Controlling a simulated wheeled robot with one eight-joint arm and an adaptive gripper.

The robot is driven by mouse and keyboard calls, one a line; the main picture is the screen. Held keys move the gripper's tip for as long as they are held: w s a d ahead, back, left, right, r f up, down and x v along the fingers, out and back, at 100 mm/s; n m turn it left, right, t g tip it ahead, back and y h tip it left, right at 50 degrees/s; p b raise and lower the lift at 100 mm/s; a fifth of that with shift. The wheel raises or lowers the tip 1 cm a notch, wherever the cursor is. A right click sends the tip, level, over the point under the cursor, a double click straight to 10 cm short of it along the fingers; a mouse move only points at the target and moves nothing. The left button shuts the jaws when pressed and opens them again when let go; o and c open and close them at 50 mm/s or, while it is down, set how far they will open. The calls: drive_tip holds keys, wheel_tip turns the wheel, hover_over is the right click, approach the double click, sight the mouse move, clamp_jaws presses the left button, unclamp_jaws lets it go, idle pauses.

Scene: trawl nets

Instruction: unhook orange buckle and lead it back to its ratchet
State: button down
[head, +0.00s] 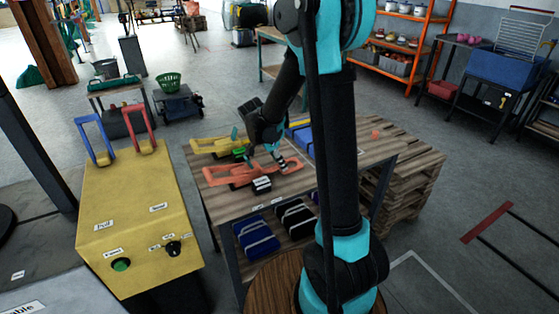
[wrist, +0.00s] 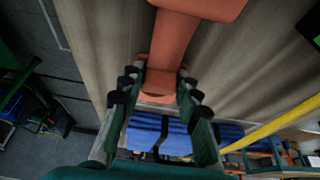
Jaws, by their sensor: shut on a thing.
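A long orange fitting (head: 232,175) lies on the wooden table, with a black strap roll (head: 261,184) at its front edge. I cannot tell at this size where the ratchet ends and the orange buckle begins. My gripper (head: 279,161) points down at the right part of the orange fitting. In the wrist view, my gripper (wrist: 160,92) has its two fingers on either side of the orange buckle's narrow end (wrist: 158,80), shut on it. A wider orange part (wrist: 205,8) continues at the top edge. Any hook under the buckle is hidden.
A yellow fitting (head: 215,146) with a green piece lies behind the orange one. Blue pieces (head: 303,134) lie right of my gripper. The wooden table (head: 365,145) has bare room at right. Blue and black strap bundles (head: 257,236) sit below. A yellow control box (head: 135,205) stands left.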

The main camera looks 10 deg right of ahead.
drive_tip(key=c, duration=1)
unclamp_jaws()
drive_tip(key=shift+r, duration=0.1)
drive_tip(key=v, duration=1.2)
drive_tip(key=s+d+f+n+t+y, duration=0.1)
drive_tip(key=s+d+f+n, duration=0.1)
drive_tip(key=s, duration=0.4)
drive_tip(key=s+d+f+n+t+y, duration=0.1)
drive_tip(key=s+d+f+n, duration=0.2)
drive_tip(key=s+f+n, duration=0.2)
drive_tip(key=s+d+f+n+y, duration=0.2)
drive_tip(key=s+d+f+n, duration=0.1)
drive_tip(key=s+n, duration=0.4)
drive_tip(key=shift+s+d+f+t, duration=0.1)
drive_tip(key=shift+s+f+t, duration=0.1)
drive_tip(key=shift+s, duration=0.4)
drive_tip(key=shift+s+d+f+t, duration=0.1)
drive_tip(key=shift+s+t, duration=0.1)
drive_tip(key=shift+s, duration=0.45)
